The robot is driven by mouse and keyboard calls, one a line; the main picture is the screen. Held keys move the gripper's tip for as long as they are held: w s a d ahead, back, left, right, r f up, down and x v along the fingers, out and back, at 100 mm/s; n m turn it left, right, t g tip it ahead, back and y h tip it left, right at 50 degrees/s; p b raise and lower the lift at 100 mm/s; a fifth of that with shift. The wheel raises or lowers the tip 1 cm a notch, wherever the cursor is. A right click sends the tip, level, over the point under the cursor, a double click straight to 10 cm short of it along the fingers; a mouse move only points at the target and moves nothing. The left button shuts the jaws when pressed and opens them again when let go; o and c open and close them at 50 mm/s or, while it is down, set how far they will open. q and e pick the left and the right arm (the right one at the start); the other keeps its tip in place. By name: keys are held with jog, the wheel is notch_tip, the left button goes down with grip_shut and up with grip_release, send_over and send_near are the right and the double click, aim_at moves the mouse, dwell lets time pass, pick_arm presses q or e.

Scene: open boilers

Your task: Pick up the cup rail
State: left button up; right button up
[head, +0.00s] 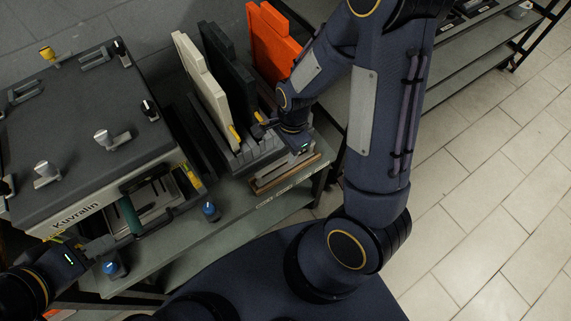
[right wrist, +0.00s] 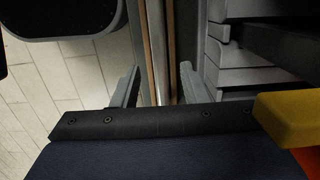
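The cup rail, seemingly the long narrow piece with tan wooden edges (head: 286,178), lies on the front right of the bench shelf. In the right wrist view the rail (right wrist: 152,45) runs lengthwise between my fingers. My right gripper (right wrist: 160,68) is open, with one finger on each side of the rail; a small gap shows, and whether either finger touches it is unclear. In the head view my right gripper (head: 303,155) is just above the rail and hides part of it. My left gripper (head: 105,246) is at the boiler's front, near a green handle (head: 129,215); its fingers are unclear.
The grey Kuvralin boiler (head: 75,130) stands at left. A slotted grey rack (head: 240,155) behind the rail holds upright cream (head: 200,80), black (head: 232,75) and orange (head: 268,45) boards. Blue-topped knobs (head: 210,210) line the shelf front. Tiled floor is open at right.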

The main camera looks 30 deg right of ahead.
aim_at(286, 157)
notch_tip(286, 157, down, 5)
jog(key=shift+a+r+b, duration=0.1)
jog(key=shift+a+b, duration=0.05)
jog(key=shift+b, duration=0.55)
grip_shut()
